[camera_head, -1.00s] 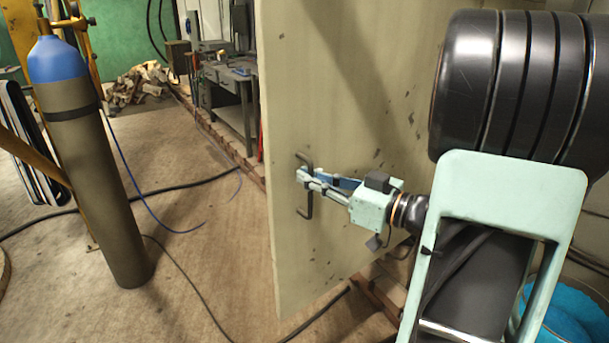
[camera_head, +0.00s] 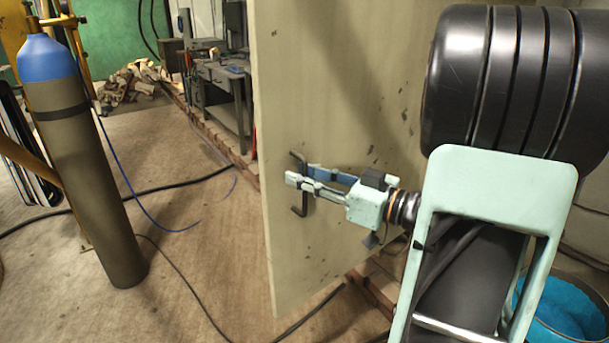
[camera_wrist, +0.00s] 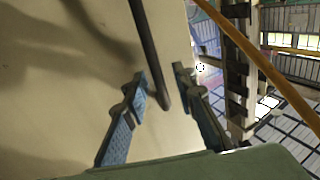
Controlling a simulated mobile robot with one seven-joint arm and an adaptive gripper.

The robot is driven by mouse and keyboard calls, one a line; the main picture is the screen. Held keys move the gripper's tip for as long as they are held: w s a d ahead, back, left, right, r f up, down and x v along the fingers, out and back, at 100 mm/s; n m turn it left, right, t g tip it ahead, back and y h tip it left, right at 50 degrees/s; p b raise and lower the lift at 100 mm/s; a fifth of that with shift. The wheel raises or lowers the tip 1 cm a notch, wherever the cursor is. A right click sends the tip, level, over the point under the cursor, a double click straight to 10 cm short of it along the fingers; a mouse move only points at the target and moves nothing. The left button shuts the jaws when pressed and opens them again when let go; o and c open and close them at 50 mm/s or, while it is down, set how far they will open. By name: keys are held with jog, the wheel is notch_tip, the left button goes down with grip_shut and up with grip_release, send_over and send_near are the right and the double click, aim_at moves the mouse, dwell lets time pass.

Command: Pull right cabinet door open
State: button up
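The cabinet door (camera_head: 345,110) is a large cream panel with dark chips, seen at an angle with its free edge to the left. Its dark bar handle (camera_head: 301,210) is upright near that edge. My gripper (camera_head: 301,177) reaches in from the right at the handle. In the wrist view the handle (camera_wrist: 148,50) passes between my two fingers (camera_wrist: 161,76), with a gap visible on both sides, so the fingers look open around it. The cabinet's inside is hidden behind the panel and my arm.
A gas cylinder (camera_head: 85,170) with a blue top stands on the left. Black and blue hoses (camera_head: 150,195) lie on the floor between it and the door. A workbench (camera_head: 222,78) is behind the door's edge. A bucket with blue contents (camera_head: 565,305) sits at lower right.

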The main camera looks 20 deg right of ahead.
jog(key=v, duration=1.1)
jog(key=shift+s+d, duration=0.2)
jog(key=shift+s, duration=0.1)
